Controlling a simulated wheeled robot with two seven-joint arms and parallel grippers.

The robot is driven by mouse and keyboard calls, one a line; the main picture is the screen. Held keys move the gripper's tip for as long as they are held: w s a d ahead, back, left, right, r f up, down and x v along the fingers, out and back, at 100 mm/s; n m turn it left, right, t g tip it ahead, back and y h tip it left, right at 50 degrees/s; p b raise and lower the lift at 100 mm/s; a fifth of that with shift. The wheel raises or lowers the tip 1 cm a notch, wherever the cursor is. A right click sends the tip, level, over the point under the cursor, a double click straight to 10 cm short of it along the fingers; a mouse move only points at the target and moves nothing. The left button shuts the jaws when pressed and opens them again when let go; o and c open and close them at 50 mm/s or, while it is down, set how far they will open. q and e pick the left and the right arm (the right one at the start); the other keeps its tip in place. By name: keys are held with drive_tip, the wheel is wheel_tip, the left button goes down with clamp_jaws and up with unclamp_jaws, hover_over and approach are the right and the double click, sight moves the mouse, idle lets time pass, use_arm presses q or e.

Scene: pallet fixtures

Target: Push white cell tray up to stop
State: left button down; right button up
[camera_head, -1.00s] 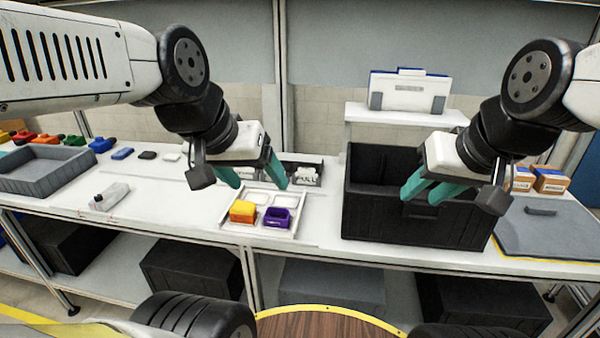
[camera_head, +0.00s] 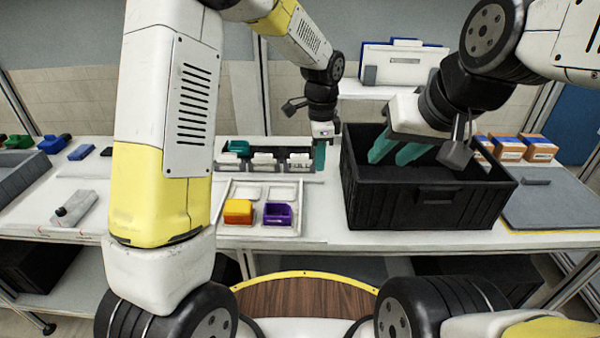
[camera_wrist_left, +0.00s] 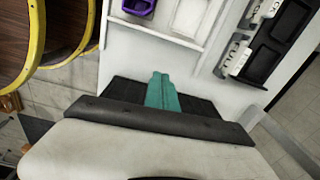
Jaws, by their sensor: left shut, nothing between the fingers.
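The white cell tray (camera_head: 258,230) lies on the white bench in the head view. Its near cells hold an orange-yellow bin (camera_head: 238,211) and a purple bin (camera_head: 277,213); its far cells look empty. My left gripper (camera_head: 320,158) is shut and empty, beyond and to the right of the tray, by the right end of a dark rack. In the left wrist view its teal fingers (camera_wrist_left: 160,90) are together; part of the tray (camera_wrist_left: 170,36) with the purple bin (camera_wrist_left: 138,6) shows apart from them. My right gripper (camera_head: 395,152) is open and empty over the black crate. I cannot make out a stop.
The dark rack (camera_head: 233,164) with white labelled blocks sits behind the tray. The black crate (camera_head: 430,208) stands to the right, with small orange boxes (camera_head: 535,148) beyond. A grey handheld tool (camera_head: 76,207) lies left. My left arm hides bench between tool and tray.

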sight(320, 203)
use_arm(q)
drive_tip(key=shift+m, duration=0.4)
drive_tip(key=f, duration=1.2)
drive_tip(key=shift+w+d+f, duration=0.2)
drive_tip(key=shift+w+d, duration=0.2)
drive_tip(key=a, duration=0.2)
drive_tip(key=shift+a+r, duration=0.25)
drive_tip(key=shift+a, duration=0.75)
